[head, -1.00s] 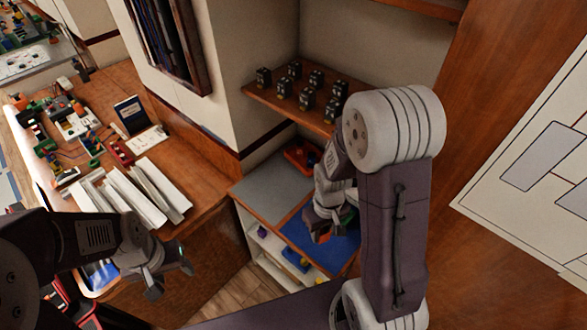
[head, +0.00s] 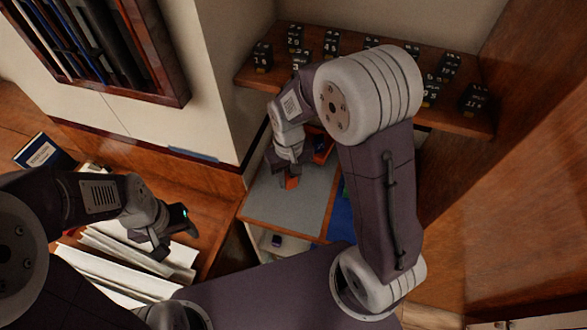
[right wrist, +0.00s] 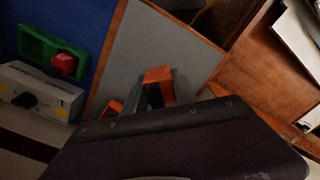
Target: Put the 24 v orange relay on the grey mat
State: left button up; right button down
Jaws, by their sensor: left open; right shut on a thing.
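An orange relay (head: 291,183) is held in my right gripper (head: 283,174) over the grey mat (head: 300,210). In the right wrist view the orange relay (right wrist: 158,75) shows between the fingertips, with the grey mat (right wrist: 150,40) behind it. I cannot tell whether the relay touches the mat, and its voltage marking is not readable. My left gripper (head: 172,238) is open and empty, off to the left above white binders.
A blue mat (head: 342,220) lies right of the grey mat. The right wrist view shows a green tray (right wrist: 38,46) holding a red block (right wrist: 64,65), and a white box (right wrist: 35,90) with a knob. A shelf (head: 470,125) with several black labelled blocks hangs above.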

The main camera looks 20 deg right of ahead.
jog(key=shift+w+a+f, duration=0.3)
jog(key=shift+a+f, duration=0.2)
jog(key=shift+a, duration=0.05)
jog(key=shift+a+f+b, duration=0.2)
jog(key=shift+b, duration=0.25)
jog(key=shift+s+d+f+n, duration=0.15)
jog(key=shift+s+n, duration=0.15)
jog(key=shift+s, duration=0.4)
jog(key=shift+w+f, duration=0.1)
send_over(286, 205)
notch_tip(286, 205, down, 5)
jog(key=shift+b, duration=0.35)
jog(key=shift+f, duration=0.4)
notch_tip(286, 205, down, 4)
jog(key=shift+r, duration=0.15)
jog(key=shift+f, duration=0.2)
pick_arm(q)
notch_tip(286, 205, down, 2)
jog(key=shift+d+f, duration=0.1)
